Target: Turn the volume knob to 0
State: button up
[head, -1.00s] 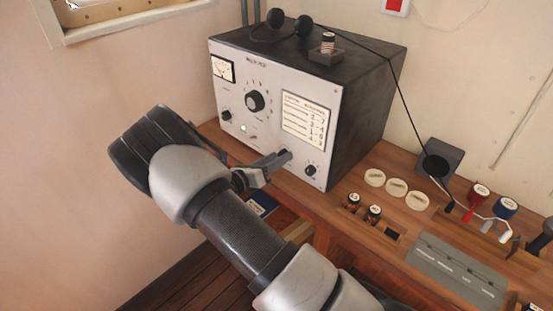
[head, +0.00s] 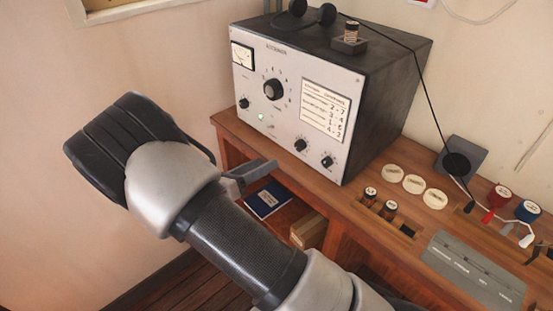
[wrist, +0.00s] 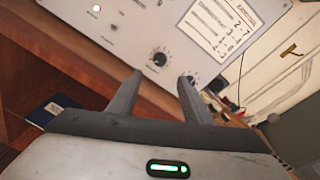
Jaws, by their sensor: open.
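A grey-fronted radio box (head: 290,65) stands on the wooden desk. Two small black knobs sit low on its panel: a left one (head: 300,145) and a right one (head: 327,161). A large dial knob (head: 273,90) and another small knob (head: 244,102) sit further up and left. The labels are too small to read, so I cannot tell which is the volume knob. My gripper (head: 262,172) is open and empty, in front of the panel's lower edge. In the wrist view, the lower left knob (wrist: 159,58) shows beyond the gap between my fingertips (wrist: 160,80), apart from them.
A green light (head: 262,116) glows on the panel. Headphones and a small spool (head: 350,32) rest on the radio. Round discs (head: 406,179), small dark cylinders and a grey plate (head: 470,270) lie to the right. A blue book (head: 268,200) is on the shelf below.

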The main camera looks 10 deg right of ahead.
jog(key=v, duration=0.4)
jog(key=shift+d, duration=0.1)
dwell(0.3)
jog(key=s+d+r+m+g+y, duration=0.5)
jog(key=s+d+r+m+g, duration=0.5)
jog(key=d+m, duration=0.5)
jog(key=s+a+r+m+t+y, duration=0.1)
jog(key=s+r+m+t+y, duration=0.4)
jog(key=s+m, duration=0.8)
notch_tip(320, 180, up, 6)
jog(key=m+y, duration=0.3)
jog(key=shift+s+f+t, duration=0.15)
jog(key=shift+t, duration=0.15)
jog(key=shift+a, duration=0.1)
jog(key=shift+c, duration=0.4)
